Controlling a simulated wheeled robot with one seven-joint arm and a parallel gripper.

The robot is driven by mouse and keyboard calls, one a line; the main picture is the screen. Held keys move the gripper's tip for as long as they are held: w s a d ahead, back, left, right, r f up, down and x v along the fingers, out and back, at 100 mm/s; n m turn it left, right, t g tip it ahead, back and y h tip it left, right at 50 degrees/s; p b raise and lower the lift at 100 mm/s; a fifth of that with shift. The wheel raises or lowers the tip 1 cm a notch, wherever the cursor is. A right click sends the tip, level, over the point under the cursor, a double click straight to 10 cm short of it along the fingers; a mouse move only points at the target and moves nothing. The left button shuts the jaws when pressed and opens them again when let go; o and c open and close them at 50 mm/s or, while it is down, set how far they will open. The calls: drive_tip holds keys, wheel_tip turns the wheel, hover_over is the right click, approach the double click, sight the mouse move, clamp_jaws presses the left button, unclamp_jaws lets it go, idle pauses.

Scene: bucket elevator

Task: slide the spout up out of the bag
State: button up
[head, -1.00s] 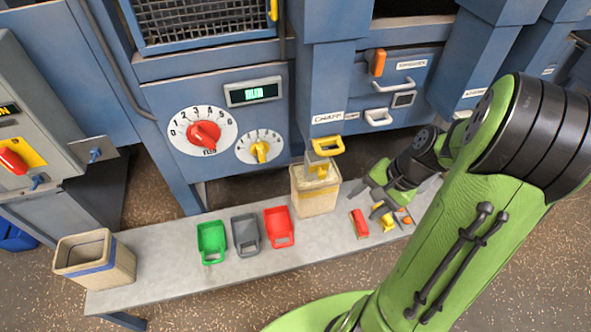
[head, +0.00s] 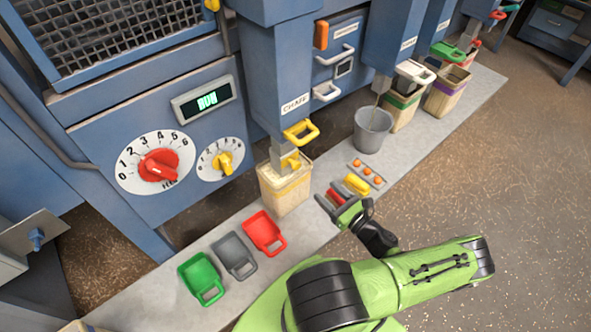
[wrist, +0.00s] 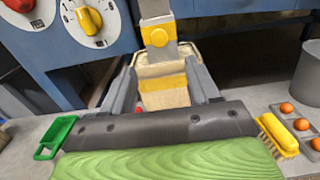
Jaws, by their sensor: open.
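The bag (head: 285,192) is cream with a yellow band and stands open on the bench below the chaff box. The grey metal spout (head: 277,155) hangs from that box, its lower end inside the bag mouth and hidden there. A yellow handle (head: 301,132) sticks out at the spout's front. My gripper (head: 335,202) is open and empty, low over the bench, right and in front of the bag. In the wrist view, the bag (wrist: 160,72) and spout (wrist: 160,22) appear beyond and between the open fingers (wrist: 162,82). I see no contact with either.
Green (head: 201,277), grey (head: 233,253) and red (head: 264,233) scoops lie left of the bag. A yellow brush (head: 357,183) and a tray with orange balls (head: 367,172) lie to the right. A grey bucket (head: 372,130) and other bags stand further along the bench.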

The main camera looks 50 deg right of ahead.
sight(298, 167)
drive_tip(key=w, duration=0.4)
drive_tip(key=w+b, duration=0.1)
drive_tip(key=w, duration=0.3)
drive_tip(key=w+d, duration=0.1)
drive_tip(key=w, duration=0.3)
drive_tip(key=shift+w+d, duration=0.1)
drive_tip(key=shift+w, duration=0.25)
clamp_jaws()
